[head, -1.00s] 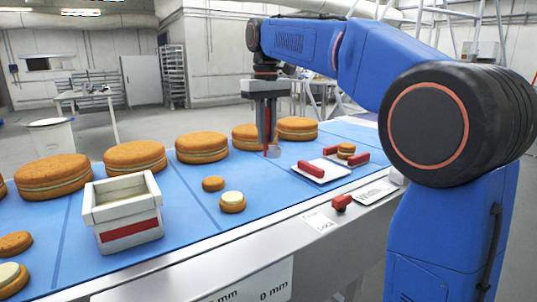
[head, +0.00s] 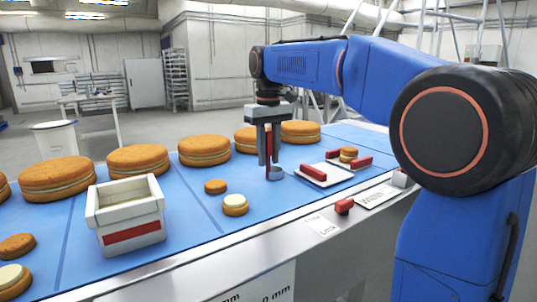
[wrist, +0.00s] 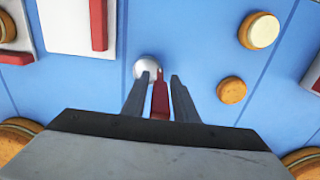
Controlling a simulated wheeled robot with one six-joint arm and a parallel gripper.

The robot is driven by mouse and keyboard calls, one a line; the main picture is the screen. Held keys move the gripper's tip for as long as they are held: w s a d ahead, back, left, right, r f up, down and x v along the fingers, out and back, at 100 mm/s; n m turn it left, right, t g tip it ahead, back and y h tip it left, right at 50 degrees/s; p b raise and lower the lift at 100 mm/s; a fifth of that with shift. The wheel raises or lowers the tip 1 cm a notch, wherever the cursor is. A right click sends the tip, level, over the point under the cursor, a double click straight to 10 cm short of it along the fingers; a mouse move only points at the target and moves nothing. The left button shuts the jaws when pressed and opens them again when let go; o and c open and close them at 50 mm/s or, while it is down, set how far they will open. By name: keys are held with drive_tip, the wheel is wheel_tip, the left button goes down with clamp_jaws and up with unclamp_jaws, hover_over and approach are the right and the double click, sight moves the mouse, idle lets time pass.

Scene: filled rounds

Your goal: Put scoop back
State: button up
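The scoop has a red handle (wrist: 160,98) and a round grey metal bowl (head: 277,173). The bowl is low at the blue surface and appears to rest on it, with the handle standing up. My gripper (head: 270,163) points down around the handle. In the wrist view my gripper (wrist: 161,75) has one finger on each side of the handle, with narrow gaps showing. The fingers look open and not pressed on it. The bowl (wrist: 147,68) shows just beyond the fingertips. The handle's upper end is hidden by my gripper.
A white box with a red band (head: 130,218) stands at the left. A pale tray with red bars (head: 325,174) lies to the right of the scoop. Large cakes (head: 204,150) line the far side. Small cakes (head: 235,204) lie nearer.

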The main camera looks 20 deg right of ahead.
sight(269, 131)
drive_tip(key=shift+o, duration=0.3)
wheel_tip(269, 131, up, 12)
drive_tip(key=shift+r, duration=0.15)
idle(0.4)
drive_tip(key=shift+s, duration=0.1)
